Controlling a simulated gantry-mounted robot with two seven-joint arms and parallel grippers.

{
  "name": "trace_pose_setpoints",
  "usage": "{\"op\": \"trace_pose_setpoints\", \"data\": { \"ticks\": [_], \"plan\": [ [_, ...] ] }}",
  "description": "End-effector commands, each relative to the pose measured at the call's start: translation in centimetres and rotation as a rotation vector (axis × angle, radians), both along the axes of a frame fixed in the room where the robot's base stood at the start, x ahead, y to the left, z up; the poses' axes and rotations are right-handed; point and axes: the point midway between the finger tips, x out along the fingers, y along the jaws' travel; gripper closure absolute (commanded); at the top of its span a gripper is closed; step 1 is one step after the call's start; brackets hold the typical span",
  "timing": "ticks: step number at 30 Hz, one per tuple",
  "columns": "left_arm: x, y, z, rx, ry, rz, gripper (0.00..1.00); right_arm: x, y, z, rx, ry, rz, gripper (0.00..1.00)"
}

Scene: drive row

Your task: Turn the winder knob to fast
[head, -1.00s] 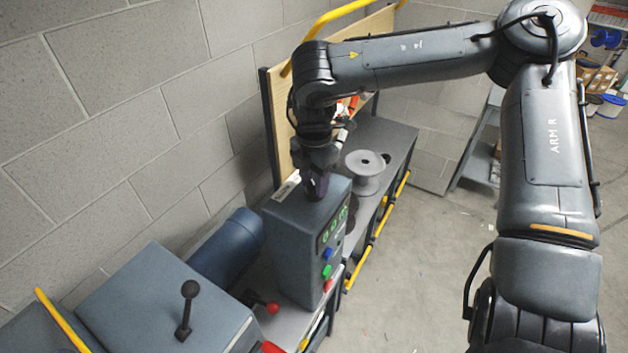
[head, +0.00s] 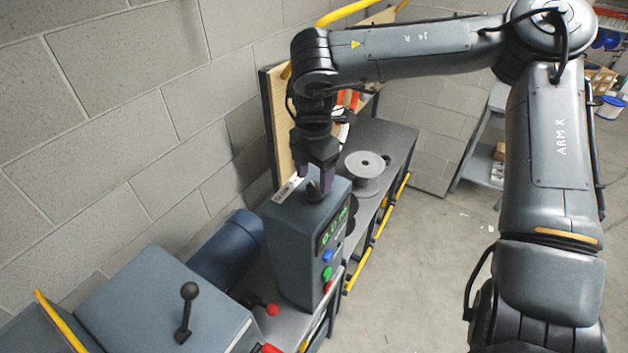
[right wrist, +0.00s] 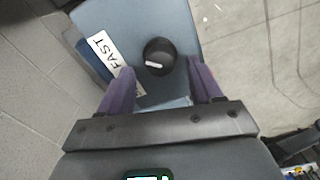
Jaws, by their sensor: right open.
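The winder knob (head: 314,191) is a small dark knob on top of the grey control box (head: 290,240). In the right wrist view the black round knob (right wrist: 159,56) has a white mark pointing left, roughly toward the white label strip. The word FAST (right wrist: 103,50) reads on that strip; the rest of the strip is partly hidden by a finger. My right gripper (head: 315,176) is open just above and behind the knob, its purple fingers apart. In the wrist view the knob lies beyond and between the fingertips, with no contact visible. My left gripper is not in view.
The box front has a green display (head: 332,226), with blue, green and red buttons below. A grey spool (head: 366,172) stands on the bench behind. A blue motor (head: 230,250) and a black-knobbed lever (head: 188,300) are at left.

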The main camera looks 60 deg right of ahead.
Motion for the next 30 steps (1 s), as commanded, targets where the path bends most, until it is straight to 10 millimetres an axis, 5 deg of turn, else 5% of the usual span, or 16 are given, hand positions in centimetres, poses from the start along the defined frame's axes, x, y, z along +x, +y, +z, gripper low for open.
{"op": "trace_pose_setpoints", "data": {
  "ticks": [15,30],
  "plan": [
    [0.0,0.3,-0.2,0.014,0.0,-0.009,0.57,0.0,0.0,7.9,-0.002,-0.001,-0.002,0.35],
    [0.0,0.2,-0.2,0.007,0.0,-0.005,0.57,0.0,0.0,8.7,0.001,-0.001,-0.001,0.35]
  ]
}}
